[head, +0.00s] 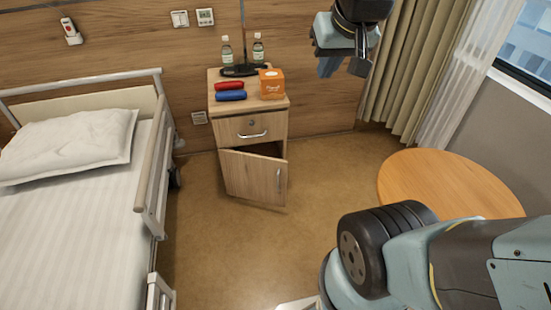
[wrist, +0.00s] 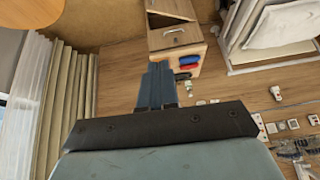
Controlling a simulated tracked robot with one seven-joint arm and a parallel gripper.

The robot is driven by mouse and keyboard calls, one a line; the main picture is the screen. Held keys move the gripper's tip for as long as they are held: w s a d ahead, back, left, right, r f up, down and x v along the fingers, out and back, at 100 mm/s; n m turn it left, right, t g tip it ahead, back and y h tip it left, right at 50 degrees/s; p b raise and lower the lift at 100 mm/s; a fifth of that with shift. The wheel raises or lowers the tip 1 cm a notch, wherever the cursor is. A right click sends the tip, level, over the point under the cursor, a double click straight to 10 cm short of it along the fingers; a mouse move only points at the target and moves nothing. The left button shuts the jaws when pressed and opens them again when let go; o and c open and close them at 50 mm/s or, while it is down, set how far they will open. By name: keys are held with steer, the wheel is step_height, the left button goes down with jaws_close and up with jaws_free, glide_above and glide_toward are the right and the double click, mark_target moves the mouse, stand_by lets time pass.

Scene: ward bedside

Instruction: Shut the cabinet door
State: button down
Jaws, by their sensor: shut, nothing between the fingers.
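The wooden bedside cabinet (head: 249,127) stands against the panelled wall. Its lower door (head: 252,178) is ajar, with the right edge, where the handle sits, swung out from the body. A dark gap shows above the door. The drawer above it is closed. My gripper (head: 328,66) is shut and empty, up in the air to the right of the cabinet and apart from it. In the wrist view my gripper's fingers (wrist: 158,82) are together, and the cabinet (wrist: 180,38) appears upside down beyond them, its lower part cut by the frame's top edge.
Two bottles, red and blue items and an orange box (head: 271,84) stand on the cabinet top. A bed (head: 75,225) is on the left, a round table (head: 445,185) and curtain (head: 398,70) on the right. The floor before the cabinet is clear.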

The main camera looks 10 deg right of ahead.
steer(key=w+a+f+m+t, duration=0.1)
steer(key=w+a+f, duration=0.1)
steer(key=w, duration=0.8)
steer(key=w+a+f+t+y, duration=0.1)
steer(key=w+a+f, duration=0.15)
steer(key=w, duration=0.65)
steer(key=w+a+f+m+t, duration=0.1)
steer(key=w+a+f, duration=0.1)
steer(key=w, duration=0.8)
steer(key=w+a+f+m+t+h, duration=0.2)
steer(key=w+a+f, duration=0.1)
steer(key=w+f, duration=1.35)
steer(key=m+t+h, duration=0.2)
steer(key=t+h, duration=0.3)
steer(key=h, duration=0.3)
glide_toward(279, 163)
steer(key=x, duration=0.6)
steer(key=shift+w+d+f, duration=0.1)
steer(key=shift+w, duration=0.3)
